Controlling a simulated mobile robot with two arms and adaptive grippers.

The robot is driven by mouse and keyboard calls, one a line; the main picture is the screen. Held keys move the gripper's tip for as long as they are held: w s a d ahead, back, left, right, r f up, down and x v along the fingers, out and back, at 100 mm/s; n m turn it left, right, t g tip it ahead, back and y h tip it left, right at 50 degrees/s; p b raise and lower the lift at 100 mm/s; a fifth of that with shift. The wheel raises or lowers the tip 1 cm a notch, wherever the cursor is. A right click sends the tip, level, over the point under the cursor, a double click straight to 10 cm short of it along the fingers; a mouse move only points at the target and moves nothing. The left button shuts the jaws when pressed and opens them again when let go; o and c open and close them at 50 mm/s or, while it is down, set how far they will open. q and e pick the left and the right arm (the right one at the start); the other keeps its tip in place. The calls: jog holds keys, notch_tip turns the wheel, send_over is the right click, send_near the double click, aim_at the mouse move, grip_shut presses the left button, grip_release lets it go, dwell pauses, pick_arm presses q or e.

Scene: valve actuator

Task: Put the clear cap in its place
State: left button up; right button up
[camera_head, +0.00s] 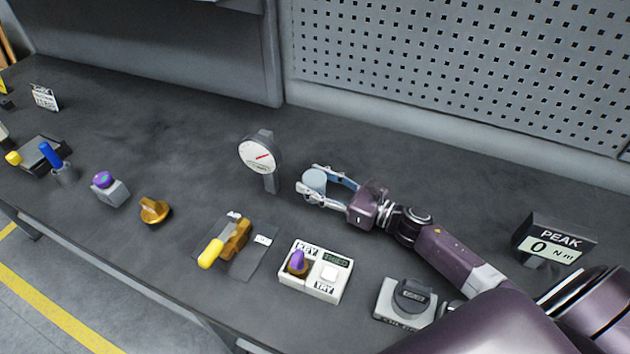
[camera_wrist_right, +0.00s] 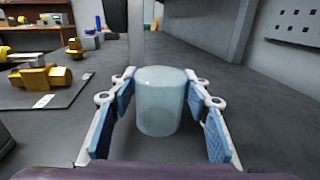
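The clear cap (camera_head: 315,181) is a pale blue, see-through cylinder. It stands upright between the fingers of my right gripper (camera_head: 312,183), towards their tips. In the right wrist view the cap (camera_wrist_right: 161,105) fills the middle, and the two blue finger pads of the right gripper (camera_wrist_right: 161,90) flank it. The pad ends come very close to its sides; I cannot tell whether they press on it. Whether its base touches the bench is unclear. My left gripper is not in view. No place for the cap is clearly recognisable.
A round dial gauge (camera_head: 261,154) stands just behind and left of the cap. A yellow-handled brass valve (camera_head: 236,238), a key box (camera_head: 315,272) and a grey device (camera_head: 406,302) lie nearer the front. A PEAK display (camera_head: 553,241) stands right. Bench behind the gripper is clear.

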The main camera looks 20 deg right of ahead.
jog(key=o, duration=0.3)
jog(key=shift+r, duration=0.1)
